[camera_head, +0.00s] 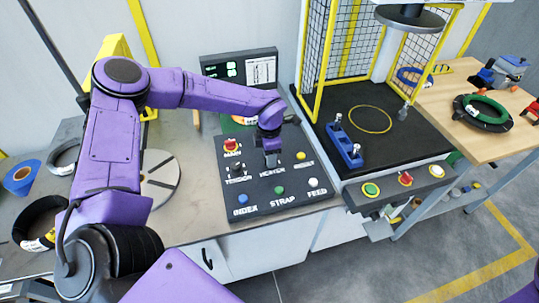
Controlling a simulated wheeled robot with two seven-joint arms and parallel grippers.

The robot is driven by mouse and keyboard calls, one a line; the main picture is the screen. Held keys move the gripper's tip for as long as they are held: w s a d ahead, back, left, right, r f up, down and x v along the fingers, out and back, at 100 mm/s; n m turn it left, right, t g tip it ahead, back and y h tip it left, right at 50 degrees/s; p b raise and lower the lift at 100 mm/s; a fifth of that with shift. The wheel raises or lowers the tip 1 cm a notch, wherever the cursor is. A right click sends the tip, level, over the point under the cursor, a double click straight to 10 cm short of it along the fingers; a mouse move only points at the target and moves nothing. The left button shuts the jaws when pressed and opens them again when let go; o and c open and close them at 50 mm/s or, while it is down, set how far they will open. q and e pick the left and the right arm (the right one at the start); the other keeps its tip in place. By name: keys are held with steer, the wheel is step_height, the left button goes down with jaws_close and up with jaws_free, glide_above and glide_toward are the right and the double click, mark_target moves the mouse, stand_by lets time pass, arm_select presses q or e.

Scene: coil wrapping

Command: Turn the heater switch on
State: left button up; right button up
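The dark control panel (262,201) lies on the grey bench in the head view, with labels MAIN, TENSION, HEATER, RESET, INDEX, STRAP and FEED. The HEATER label (272,173) is partly visible. My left gripper (271,159) points down right above that label and hides the heater switch. I cannot tell whether it touches the switch. Its fingers look close together, but they are too small and dark to tell open from shut. My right gripper is out of view.
A red MAIN knob (231,145) and black TENSION knob (237,168) sit left of the gripper, a yellow button (300,155) to its right. A screen (240,68) stands behind. A caged station with a blue fixture (344,146) stands to the right.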

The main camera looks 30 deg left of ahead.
arm_select(q)
steer(key=shift+r, duration=0.1)
step_height(320, 180, up, 10)
steer(key=b, duration=0.2)
steer(key=shift+r+b, duration=0.15)
steer(key=shift+b, duration=0.15)
